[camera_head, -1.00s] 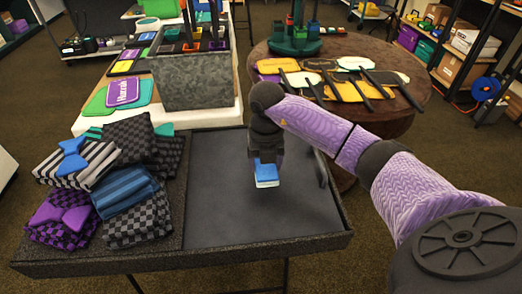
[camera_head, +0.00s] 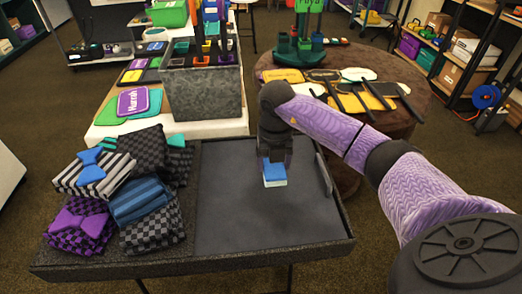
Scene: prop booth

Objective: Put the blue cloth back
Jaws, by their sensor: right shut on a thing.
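My right gripper (camera_head: 274,158) points down over the bare right part of the dark tray table (camera_head: 320,228). It is shut on a small folded blue cloth (camera_head: 274,173) with a pale lower edge. I cannot tell whether the cloth touches the surface. On the left part of the table lies a pile of folded cloths, among them a blue striped one (camera_head: 139,201), a black-and-white striped one with a blue bow (camera_head: 92,174) and a checked one with a purple bow (camera_head: 80,223). My left gripper is not in view.
A grey speckled bin (camera_head: 204,95) stands on a white table behind, beside coloured name boards (camera_head: 133,102). A round brown table (camera_head: 400,115) at the back right holds several paddles.

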